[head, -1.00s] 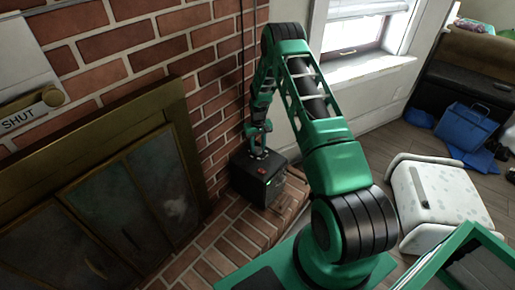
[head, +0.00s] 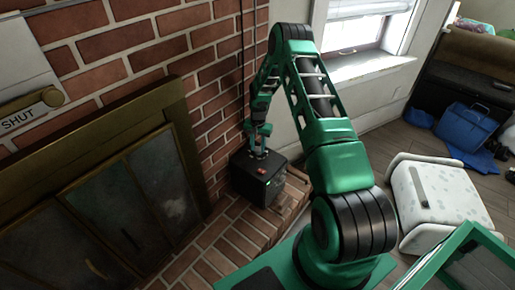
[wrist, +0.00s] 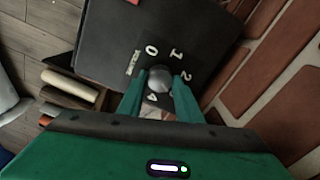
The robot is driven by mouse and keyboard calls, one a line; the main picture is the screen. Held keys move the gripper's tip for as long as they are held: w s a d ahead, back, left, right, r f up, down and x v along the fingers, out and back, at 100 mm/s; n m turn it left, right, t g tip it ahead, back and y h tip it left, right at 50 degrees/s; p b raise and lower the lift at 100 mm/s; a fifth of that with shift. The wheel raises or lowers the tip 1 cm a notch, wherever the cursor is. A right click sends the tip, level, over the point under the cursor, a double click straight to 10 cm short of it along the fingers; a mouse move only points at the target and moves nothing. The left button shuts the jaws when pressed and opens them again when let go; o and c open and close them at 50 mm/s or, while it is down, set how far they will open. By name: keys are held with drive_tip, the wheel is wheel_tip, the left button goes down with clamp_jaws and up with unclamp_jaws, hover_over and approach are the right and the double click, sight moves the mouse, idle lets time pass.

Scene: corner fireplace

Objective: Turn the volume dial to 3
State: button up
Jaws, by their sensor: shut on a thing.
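A black box (head: 258,180) with a red button and a small green light stands on the brick hearth. My gripper (head: 257,143) reaches down onto its top from above. In the wrist view the box's dark top (wrist: 115,40) carries a round grey dial (wrist: 158,78). White numerals ring the dial; 0, 1, 2 and 4 can be read. The 3 cannot be made out, probably behind a finger. My gripper (wrist: 159,85) is shut on the dial, one green finger on each side. The dial's pointer cannot be made out.
A brick wall (head: 130,45) rises close behind the box, with black cables running down it. The fireplace doors (head: 130,200) are at the left. A white spotted cabinet (head: 440,200) and a blue bag (head: 466,128) stand on the floor to the right.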

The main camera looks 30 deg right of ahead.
sight(257, 148)
drive_tip(key=shift+w+a+r, duration=0.1)
drive_tip(key=shift+w+a, duration=0.1)
drive_tip(key=shift+w, duration=0.1)
drive_tip(key=o, duration=1)
drive_tip(key=shift+o, duration=0.2)
drive_tip(key=shift+s, duration=0.15)
drive_tip(key=shift+d, duration=0.1)
wheel_tip(257, 148, up, 11)
drive_tip(key=shift+f, duration=0.2)
